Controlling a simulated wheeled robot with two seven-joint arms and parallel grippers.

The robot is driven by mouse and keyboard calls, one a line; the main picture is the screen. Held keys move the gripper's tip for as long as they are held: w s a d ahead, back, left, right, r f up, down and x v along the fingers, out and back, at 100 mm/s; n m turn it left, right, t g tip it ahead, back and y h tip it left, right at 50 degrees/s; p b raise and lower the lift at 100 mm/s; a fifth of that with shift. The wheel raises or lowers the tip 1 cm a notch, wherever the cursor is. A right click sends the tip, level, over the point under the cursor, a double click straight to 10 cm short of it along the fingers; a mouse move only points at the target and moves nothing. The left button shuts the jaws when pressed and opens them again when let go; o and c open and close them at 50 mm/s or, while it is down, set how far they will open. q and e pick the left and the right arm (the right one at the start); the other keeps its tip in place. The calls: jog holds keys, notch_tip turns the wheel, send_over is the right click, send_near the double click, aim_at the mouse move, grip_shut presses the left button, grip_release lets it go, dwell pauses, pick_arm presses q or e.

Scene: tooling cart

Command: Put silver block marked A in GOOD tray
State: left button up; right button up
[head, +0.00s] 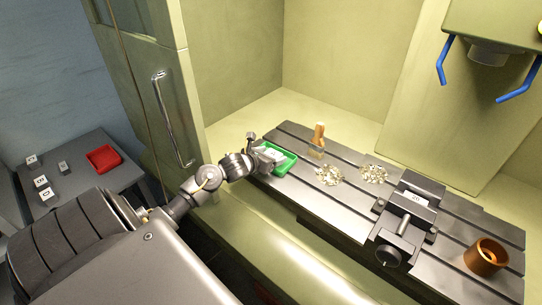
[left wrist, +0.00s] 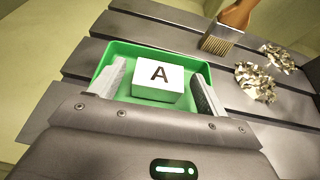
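The block marked A (left wrist: 158,82) is pale with a white top face and a black letter. It sits inside the green tray (left wrist: 140,49) in the left wrist view, letter upright. The green tray also shows in the head view (head: 289,164), on the slotted machine table; no GOOD label is readable on it. My left gripper (left wrist: 160,92) reaches into the tray with its fingers apart, one on each side of the block, with narrow gaps showing. In the head view the left gripper (head: 268,156) partly hides the tray and block. My right gripper is out of view.
A brush (head: 318,142) and metal chips (head: 329,175) lie right of the tray. A vise (head: 410,205) and copper ring (head: 486,257) stand farther right. A grey side table at left holds a red tray (head: 104,158) and several small blocks (head: 42,182). The cabinet door (head: 165,110) stands beside my arm.

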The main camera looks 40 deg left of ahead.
pick_arm(q)
jog(key=shift+r, duration=0.2)
jog(key=shift+s, duration=0.25)
jog(key=b+v, duration=0.1)
jog(key=v, duration=1)
jog(key=shift+s+r+b, duration=0.2)
jog(key=shift+b, duration=0.2)
jog(key=shift+d, duration=0.1)
